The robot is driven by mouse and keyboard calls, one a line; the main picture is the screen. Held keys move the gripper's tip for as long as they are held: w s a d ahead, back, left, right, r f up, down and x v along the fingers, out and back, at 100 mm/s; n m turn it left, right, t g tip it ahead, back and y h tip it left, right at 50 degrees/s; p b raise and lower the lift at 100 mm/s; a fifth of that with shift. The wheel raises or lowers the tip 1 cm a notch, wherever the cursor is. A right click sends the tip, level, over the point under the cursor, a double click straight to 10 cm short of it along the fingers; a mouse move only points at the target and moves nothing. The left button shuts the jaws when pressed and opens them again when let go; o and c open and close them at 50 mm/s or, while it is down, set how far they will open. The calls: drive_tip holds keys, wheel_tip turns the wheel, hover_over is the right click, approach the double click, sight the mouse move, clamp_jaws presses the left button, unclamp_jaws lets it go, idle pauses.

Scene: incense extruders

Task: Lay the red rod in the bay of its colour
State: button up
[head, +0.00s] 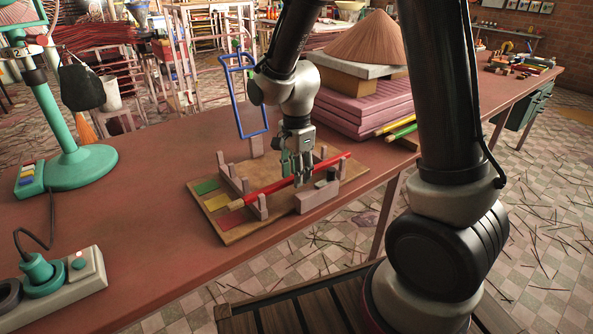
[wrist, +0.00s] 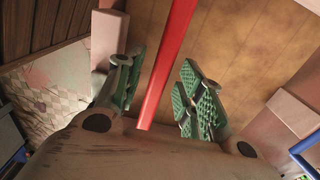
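The red rod (head: 278,187) has a pale tip at its left end and runs diagonally over the wooden board (head: 238,236). The board has green (head: 206,187), yellow (head: 215,202) and red (head: 229,218) patches along its left side, with grey posts between bays. The rod's left part passes just behind the front left post (head: 262,207), in line with the red bay. I cannot tell whether it touches the bay floor. My gripper (head: 297,178) points down over the rod's middle. In the wrist view, the red rod (wrist: 167,62) runs between the green-padded, spread fingers of my gripper (wrist: 158,85), with gaps visible.
A grey block (head: 317,197) stands at the board's front right. A blue frame (head: 237,97) rises behind the board. Stacked pink slabs (head: 362,112) with green and yellow rods stand at the back right. A teal stand (head: 82,166) and power strip (head: 62,285) are at left.

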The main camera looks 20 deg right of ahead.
drive_tip(key=shift+r, duration=0.1)
wheel_tip(320, 180, up, 12)
drive_tip(key=s+d+r+n+t, duration=0.2)
drive_tip(key=s+d+r+n, duration=0.2)
drive_tip(key=s+d+n, duration=0.3)
drive_tip(key=s+d+r+n+t, duration=0.2)
drive_tip(key=s+d+r+n, duration=0.2)
drive_tip(key=s+d+n, duration=0.3)
drive_tip(key=s+d, duration=0.1)
drive_tip(key=s, duration=0.4)
drive_tip(key=shift+r, duration=0.3)
